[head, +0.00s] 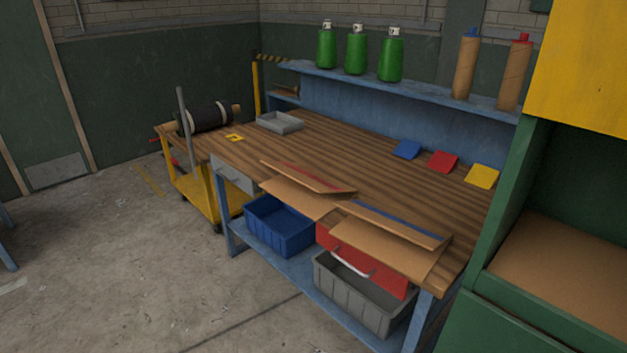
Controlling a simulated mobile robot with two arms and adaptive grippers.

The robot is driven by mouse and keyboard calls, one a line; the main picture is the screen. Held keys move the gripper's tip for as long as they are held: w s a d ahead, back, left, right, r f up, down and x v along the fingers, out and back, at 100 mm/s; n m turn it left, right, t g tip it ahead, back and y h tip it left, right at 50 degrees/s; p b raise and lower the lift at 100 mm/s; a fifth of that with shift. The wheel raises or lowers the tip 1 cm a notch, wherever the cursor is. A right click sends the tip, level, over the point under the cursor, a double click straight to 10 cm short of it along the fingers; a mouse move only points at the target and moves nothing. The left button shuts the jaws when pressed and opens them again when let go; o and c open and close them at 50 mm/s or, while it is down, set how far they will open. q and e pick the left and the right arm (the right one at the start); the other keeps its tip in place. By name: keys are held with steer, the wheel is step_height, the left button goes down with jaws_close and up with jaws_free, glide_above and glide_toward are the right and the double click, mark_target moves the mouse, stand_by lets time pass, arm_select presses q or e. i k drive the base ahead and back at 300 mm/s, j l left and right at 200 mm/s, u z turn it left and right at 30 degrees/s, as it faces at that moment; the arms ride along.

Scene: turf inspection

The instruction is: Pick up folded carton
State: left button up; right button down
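Two brown folded cartons lie at the front edge of the wooden workbench (330,145) in the head view. The left carton (298,196) has a red strip showing along its raised panel. The right carton (384,246) has a blue strip along its raised panel. Each has a flat panel reaching over the bench's front edge. The two lie close together; I cannot tell whether they touch. Neither of my grippers shows in this view.
A blue bin (279,228) and a grey bin (350,300) stand on the lower shelf. A grey tray (279,123) and blue, red and yellow pads (443,161) lie on the bench. A yellow cart (205,195) stands left. The floor (130,270) in front is clear.

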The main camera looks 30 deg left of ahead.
mark_target(315, 205)
steer(key=i+j, duration=0.1)
steer(key=j, duration=0.3)
steer(key=i+j, duration=0.1)
steer(key=j, duration=0.3)
steer(key=i+j, duration=0.1)
steer(key=j, duration=0.3)
steer(key=i+j, duration=0.1)
steer(key=j, duration=0.3)
steer(key=i+j, duration=0.1)
steer(key=j, duration=0.3)
